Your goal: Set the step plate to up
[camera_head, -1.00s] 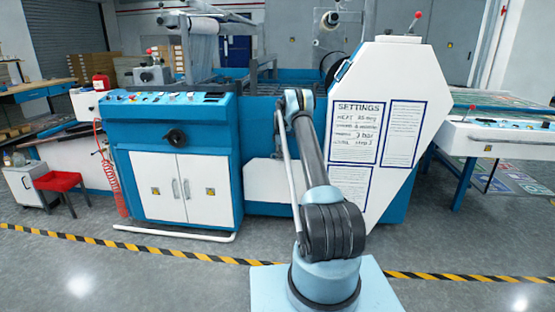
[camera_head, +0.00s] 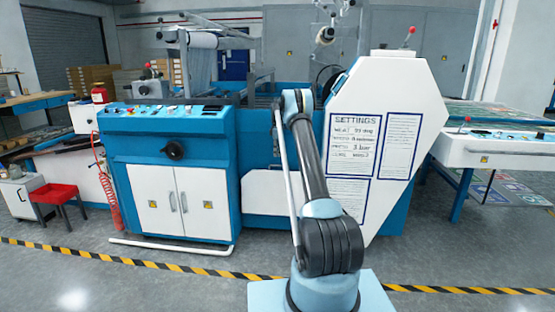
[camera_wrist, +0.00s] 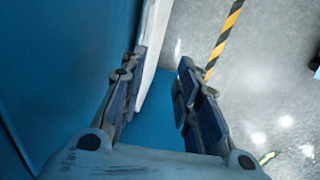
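A low white bar (camera_head: 170,247) runs along the floor at the foot of the blue machine's white cabinet; it may be the step plate, and it appears to lie close to the floor. My gripper (camera_wrist: 161,58) shows in the wrist view with its two fingers apart. A white edge (camera_wrist: 151,62) passes close to the left finger, with blue surface beside and below it; I cannot tell whether they touch. In the head view my gripper is not visible; my arm stands in front of the machine. No object is held.
The blue machine (camera_head: 170,131) has a control console above white doors (camera_head: 188,212). A white panel (camera_head: 415,105) carries settings sheets (camera_head: 352,145). A red stool (camera_head: 57,192) stands at left. Yellow-black tape (camera_head: 160,264) crosses the open grey floor in front; it also shows in the wrist view (camera_wrist: 224,38).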

